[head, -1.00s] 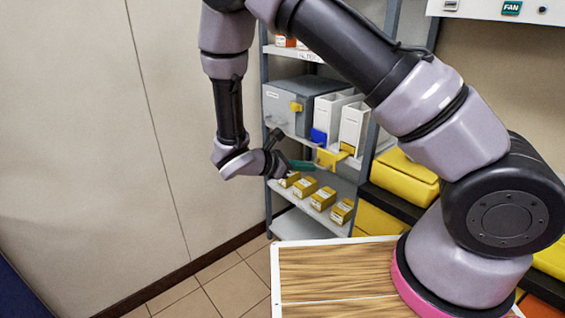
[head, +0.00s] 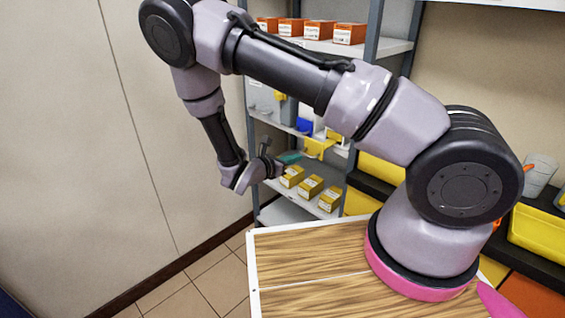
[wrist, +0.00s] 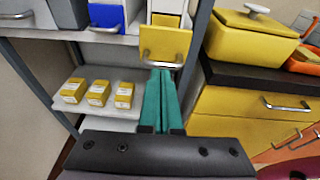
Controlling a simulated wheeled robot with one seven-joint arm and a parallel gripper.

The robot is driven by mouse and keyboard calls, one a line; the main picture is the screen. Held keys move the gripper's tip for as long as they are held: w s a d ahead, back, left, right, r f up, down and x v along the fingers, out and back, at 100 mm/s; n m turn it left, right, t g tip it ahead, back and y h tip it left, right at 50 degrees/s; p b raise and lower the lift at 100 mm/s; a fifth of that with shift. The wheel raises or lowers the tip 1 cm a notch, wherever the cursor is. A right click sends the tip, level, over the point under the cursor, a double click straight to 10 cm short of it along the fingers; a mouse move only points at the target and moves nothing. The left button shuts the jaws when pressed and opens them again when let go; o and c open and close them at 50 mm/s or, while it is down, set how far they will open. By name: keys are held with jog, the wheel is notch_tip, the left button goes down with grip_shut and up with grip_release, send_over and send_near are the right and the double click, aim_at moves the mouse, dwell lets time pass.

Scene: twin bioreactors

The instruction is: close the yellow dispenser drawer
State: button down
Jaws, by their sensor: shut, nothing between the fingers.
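The yellow dispenser drawer (wrist: 165,45) shows in the wrist view on the upper shelf, with a metal handle on its front. It stands out past the shelf edge and its open top shows. In the head view the yellow drawer (head: 318,148) is partly covered by my arm. My gripper (wrist: 160,74) has green fingers, shut together and empty. In the wrist view the fingertips appear just below the drawer's handle; I cannot tell whether they touch it. In the head view my gripper (head: 290,158) is left of the drawer and slightly lower.
A blue drawer (wrist: 106,14) is left of the yellow one. Several small yellow boxes (wrist: 98,92) lie on the lower shelf. A grey shelf post (wrist: 196,55) and a dark counter with a yellow lidded container (wrist: 248,38) are on the right.

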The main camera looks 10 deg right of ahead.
aim_at(321, 144)
jog(key=shift+x, duration=1.15)
jog(key=x, duration=0.3)
jog(key=r+x, duration=0.1)
jog(key=x, duration=0.3)
jog(key=r+x, duration=0.1)
jog(key=x, duration=0.3)
jog(key=shift+d+r, duration=0.2)
jog(key=shift+d, duration=0.1)
jog(key=shift+w+d+r, duration=0.1)
jog(key=shift+w+d, duration=0.05)
jog(key=shift+d, duration=0.1)
jog(key=shift+r, duration=0.1)
